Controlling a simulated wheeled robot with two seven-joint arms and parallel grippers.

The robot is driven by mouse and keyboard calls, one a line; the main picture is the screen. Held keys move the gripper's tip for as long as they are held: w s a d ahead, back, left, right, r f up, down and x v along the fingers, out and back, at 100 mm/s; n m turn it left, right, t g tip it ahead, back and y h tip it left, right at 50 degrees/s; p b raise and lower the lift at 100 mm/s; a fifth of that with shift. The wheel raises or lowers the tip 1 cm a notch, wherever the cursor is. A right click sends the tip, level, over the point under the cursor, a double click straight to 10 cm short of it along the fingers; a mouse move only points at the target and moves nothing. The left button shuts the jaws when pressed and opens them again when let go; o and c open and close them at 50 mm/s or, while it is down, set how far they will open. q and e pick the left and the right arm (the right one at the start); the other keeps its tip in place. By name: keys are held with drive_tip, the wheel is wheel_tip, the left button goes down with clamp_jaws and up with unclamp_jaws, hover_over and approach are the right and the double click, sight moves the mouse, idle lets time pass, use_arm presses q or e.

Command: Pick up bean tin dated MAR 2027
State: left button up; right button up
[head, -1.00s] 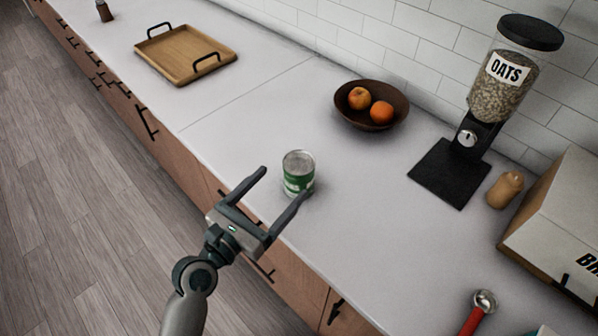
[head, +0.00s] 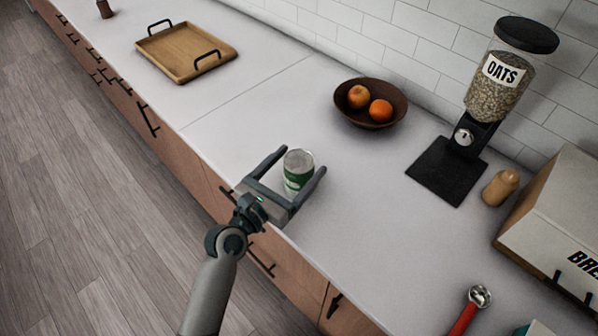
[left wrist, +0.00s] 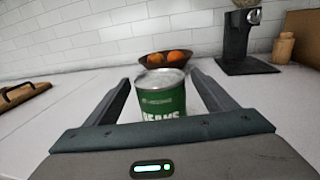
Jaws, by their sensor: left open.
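A green tin with a silver top (head: 298,170) stands upright on the white counter near its front edge. In the left wrist view the tin (left wrist: 164,98) shows a green label with white lettering that ends in "BEANS", partly cut off by my gripper; no date can be read. My left gripper (head: 302,164) is open, with one finger on each side of the tin. In the left wrist view the fingers (left wrist: 165,90) stand apart from the tin with gaps on both sides. My right gripper is not in view.
A brown bowl with oranges (head: 345,110) stands behind the tin. An oats dispenser (head: 495,90), a small tan jar (head: 500,187) and a bread box (head: 560,225) are at right. A wooden tray (head: 185,55) lies at the far left. The counter around the tin is clear.

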sight(308, 153)
use_arm(q)
drive_tip(key=p+x, duration=0.1)
drive_tip(key=x, duration=0.2)
drive_tip(key=shift+w+r, duration=0.1)
drive_tip(key=shift+w, duration=0.05)
drive_tip(key=shift+w+d, duration=0.4)
drive_tip(key=shift+w, duration=0.1)
drive_tip(key=shift+c, duration=0.7)
drive_tip(key=c, duration=1.4)
